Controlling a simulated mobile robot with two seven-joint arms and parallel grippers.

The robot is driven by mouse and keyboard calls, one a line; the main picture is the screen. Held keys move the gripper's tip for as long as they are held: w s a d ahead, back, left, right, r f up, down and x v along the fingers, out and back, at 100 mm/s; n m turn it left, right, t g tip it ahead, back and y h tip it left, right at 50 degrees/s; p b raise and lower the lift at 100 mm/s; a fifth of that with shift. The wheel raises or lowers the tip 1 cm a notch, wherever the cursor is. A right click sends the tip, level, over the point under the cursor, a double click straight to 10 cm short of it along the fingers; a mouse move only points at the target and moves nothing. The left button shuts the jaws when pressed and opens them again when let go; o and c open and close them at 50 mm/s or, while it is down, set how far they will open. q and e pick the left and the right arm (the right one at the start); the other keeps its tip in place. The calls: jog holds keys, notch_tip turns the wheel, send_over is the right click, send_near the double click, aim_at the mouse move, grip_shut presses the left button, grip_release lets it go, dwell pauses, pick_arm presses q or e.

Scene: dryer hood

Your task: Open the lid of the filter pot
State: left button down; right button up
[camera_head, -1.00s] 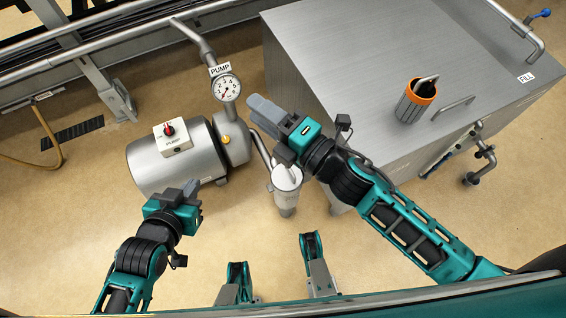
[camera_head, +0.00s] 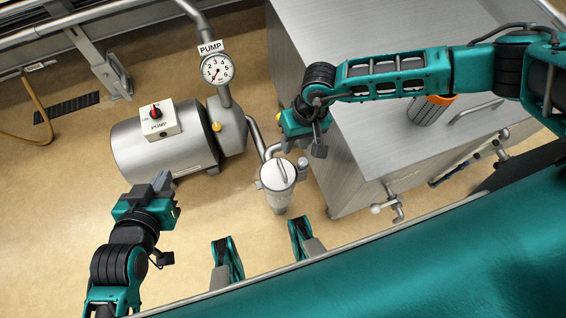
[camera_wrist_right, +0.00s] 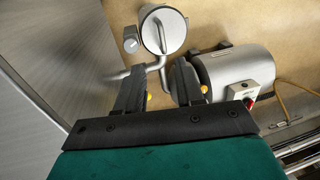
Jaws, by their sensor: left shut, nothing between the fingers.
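The filter pot (camera_head: 277,198) is a grey metal cylinder standing between the pump and the steel cabinet. Its round lid (camera_head: 278,174) lies shut on top, with a bar handle across it. In the right wrist view the lid (camera_wrist_right: 174,23) shows beyond the fingers, near the top middle. My right gripper (camera_wrist_right: 160,85) is open and empty, with the pot ahead of it and apart from the fingers. In the head view my right gripper (camera_head: 297,136) is just above the pot in the picture, its fingertips mostly hidden. My left gripper (camera_head: 164,181) is shut and empty, left of the pot.
The pump (camera_head: 160,148) with its switch box (camera_head: 157,119) and gauge (camera_head: 217,69) stands left of the pot. The steel cabinet (camera_head: 330,60) is at the right, with an orange-rimmed holder (camera_head: 428,108) on top and a valve (camera_head: 393,207) low on its side.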

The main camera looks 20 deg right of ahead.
aim_at(284, 171)
jog(key=a+f+b, duration=0.1)
jog(key=f, duration=0.3)
jog(key=f+b, duration=0.1)
jog(key=f, duration=0.3)
jog(key=a+f+b, duration=0.1)
jog(key=f, duration=0.3)
jog(key=shift+s+a+b, duration=0.15)
jog(key=shift+a+b, duration=0.2)
grip_shut()
dwell(0.8)
